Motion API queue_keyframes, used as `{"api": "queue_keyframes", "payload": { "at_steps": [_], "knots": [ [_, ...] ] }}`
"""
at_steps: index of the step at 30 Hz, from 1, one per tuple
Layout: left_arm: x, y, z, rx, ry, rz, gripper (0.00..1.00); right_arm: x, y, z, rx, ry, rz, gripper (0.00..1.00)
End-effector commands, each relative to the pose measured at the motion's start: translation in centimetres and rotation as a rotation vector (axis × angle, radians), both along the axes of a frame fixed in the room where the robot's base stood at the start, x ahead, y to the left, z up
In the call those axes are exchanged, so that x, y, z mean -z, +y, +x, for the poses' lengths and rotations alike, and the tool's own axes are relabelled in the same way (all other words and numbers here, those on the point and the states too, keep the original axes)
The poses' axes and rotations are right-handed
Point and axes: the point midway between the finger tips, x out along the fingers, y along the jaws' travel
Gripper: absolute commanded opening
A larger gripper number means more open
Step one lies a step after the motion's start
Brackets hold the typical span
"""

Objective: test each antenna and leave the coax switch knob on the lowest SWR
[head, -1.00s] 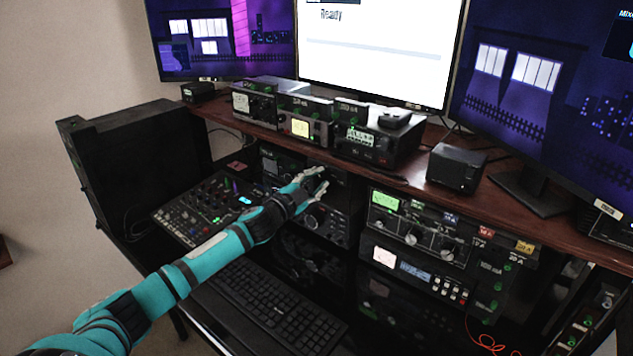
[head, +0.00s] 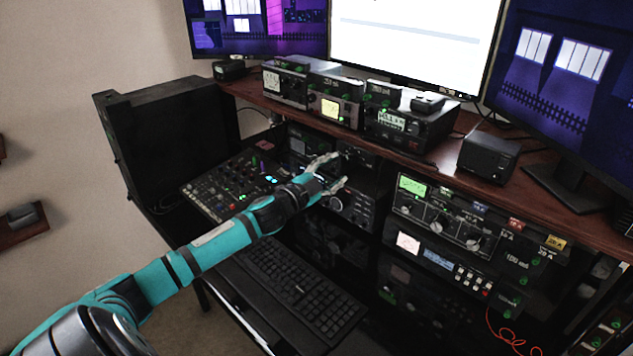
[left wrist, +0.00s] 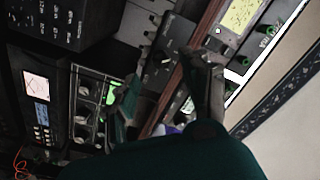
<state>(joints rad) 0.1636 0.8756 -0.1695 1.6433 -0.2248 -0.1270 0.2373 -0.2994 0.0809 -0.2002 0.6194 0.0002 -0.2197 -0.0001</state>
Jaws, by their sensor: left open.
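My left gripper (head: 336,172) is open and empty, with its fingers spread in front of the equipment under the desk shelf. Its two fingers also show in the left wrist view (left wrist: 165,85). Between and beyond them there is a small dark box with a knob (left wrist: 168,62), which may be the coax switch; its labels are too small to read. In the head view the hand partly hides this area. A lit yellow meter (head: 331,110) sits on the shelf and also shows in the left wrist view (left wrist: 238,16). Whether it reads SWR is unclear. My right gripper is out of view.
A radio with a green display (head: 412,186) and several knobs is right of the hand. A mixer (head: 232,187) lies to the left and a keyboard (head: 300,290) below. The wooden shelf edge (head: 400,160) overhangs the equipment. A red wire (head: 510,338) hangs lower right.

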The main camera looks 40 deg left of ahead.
Motion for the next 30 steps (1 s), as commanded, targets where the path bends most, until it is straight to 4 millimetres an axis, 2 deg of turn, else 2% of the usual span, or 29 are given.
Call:
{"api": "queue_keyframes", "payload": {
  "at_steps": [1,6,12,18,25,26,30],
  "knots": [
    [0.2,0.0,-1.1,0.002,0.004,0.002,0.47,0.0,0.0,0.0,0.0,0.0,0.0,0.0],
    [0.2,0.1,-4.0,0.002,0.004,0.001,0.47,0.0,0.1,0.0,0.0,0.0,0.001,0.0],
    [0.2,0.3,-6.3,0.001,0.002,0.0,0.47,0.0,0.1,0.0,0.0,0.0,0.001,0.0],
    [0.1,0.4,-7.2,0.001,-0.001,0.001,0.47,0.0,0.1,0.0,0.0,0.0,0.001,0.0],
    [0.1,0.3,-7.2,0.001,-0.001,0.001,0.47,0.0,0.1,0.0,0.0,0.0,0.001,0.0],
    [0.1,0.3,-7.2,0.001,-0.001,0.001,0.46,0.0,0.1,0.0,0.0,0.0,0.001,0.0],
    [0.1,0.3,-7.2,0.001,-0.001,0.001,0.28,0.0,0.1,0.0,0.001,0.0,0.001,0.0]
  ]
}}
